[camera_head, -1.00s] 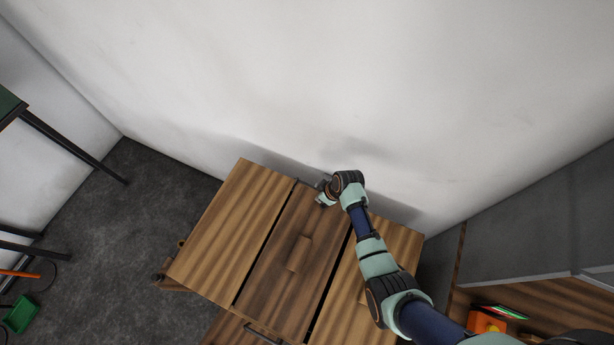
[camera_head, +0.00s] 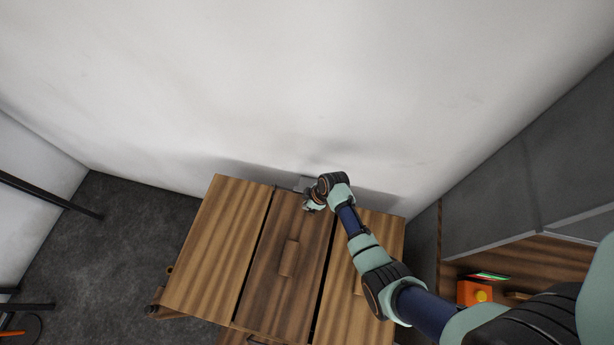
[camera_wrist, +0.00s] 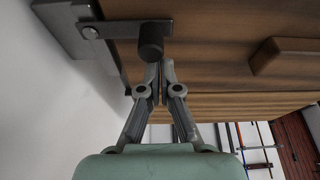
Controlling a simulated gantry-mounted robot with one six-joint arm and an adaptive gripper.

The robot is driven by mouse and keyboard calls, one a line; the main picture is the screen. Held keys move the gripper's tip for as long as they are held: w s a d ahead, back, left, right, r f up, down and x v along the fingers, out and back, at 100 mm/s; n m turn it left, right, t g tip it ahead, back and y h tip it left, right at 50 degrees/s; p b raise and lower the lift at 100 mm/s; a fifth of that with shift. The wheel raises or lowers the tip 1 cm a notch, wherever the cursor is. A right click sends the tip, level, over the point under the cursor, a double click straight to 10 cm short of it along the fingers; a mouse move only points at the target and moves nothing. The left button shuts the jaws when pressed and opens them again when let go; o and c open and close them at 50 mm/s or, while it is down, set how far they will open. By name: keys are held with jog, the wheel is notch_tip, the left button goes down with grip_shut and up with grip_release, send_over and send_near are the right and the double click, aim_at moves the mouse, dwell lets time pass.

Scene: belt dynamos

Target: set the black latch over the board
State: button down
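The black latch (camera_wrist: 125,29) is a flat bar with a round pivot at its left end and a dark knob (camera_wrist: 151,42) near its right end. In the wrist view the bar lies across the wood from a dark bracket (camera_wrist: 66,26). The dark middle board (camera_head: 270,290) carries a small wooden block, which also shows in the wrist view (camera_wrist: 285,58). My gripper (camera_wrist: 160,72) has its fingertips nearly together, with a thin gap and nothing between them. They are just below the knob; contact cannot be told. In the head view my gripper (camera_head: 309,203) is at the board's far edge.
Lighter wooden panels flank the board on the left (camera_head: 222,240) and right (camera_head: 362,255). A white wall (camera_head: 300,90) stands close behind. An orange box (camera_head: 473,293) sits on a shelf at the lower right.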

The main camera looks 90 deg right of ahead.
dwell(0.3)
jog(key=w+b, duration=0.1)
jog(key=w, duration=0.2)
jog(key=shift+w+f, duration=0.15)
jog(key=shift+w, duration=0.1)
jog(key=shift+w+r+p, duration=0.2)
jog(key=shift+r+p, duration=0.2)
jog(key=shift+r, duration=0.65)
jog(key=p+v, duration=0.1)
jog(key=v, duration=0.7)
jog(key=shift+s+d, duration=0.25)
jog(key=shift+s, duration=0.05)
jog(key=shift+r, duration=0.1)
